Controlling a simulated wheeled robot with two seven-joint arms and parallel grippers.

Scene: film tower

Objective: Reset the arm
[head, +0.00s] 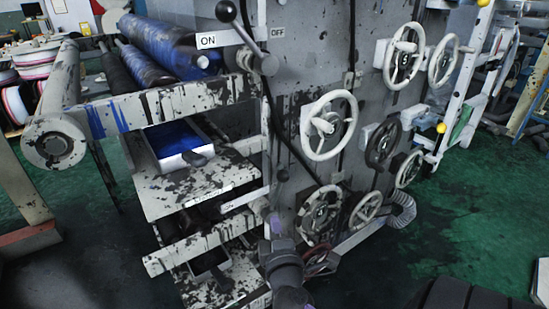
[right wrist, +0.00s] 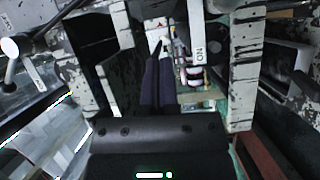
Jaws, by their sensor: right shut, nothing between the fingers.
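My right arm rises from the bottom middle of the head view. Its gripper (head: 272,228) is in front of the machine's front corner, left of the lower handwheels. In the right wrist view the two dark fingers (right wrist: 158,82) lie together, with nothing held between them. A paint-splattered frame post and a white label stand beyond the fingertips. Whether the fingertips touch the machine cannot be told. My left gripper is not in view.
The grey machine panel (head: 300,100) carries several handwheels, among them a large white one (head: 328,125), and a black-knobbed lever (head: 226,12). A tray of blue ink (head: 172,138) sits on a shelf at left. Blue rollers (head: 170,45) lie above. Green floor (head: 440,225) is open at right.

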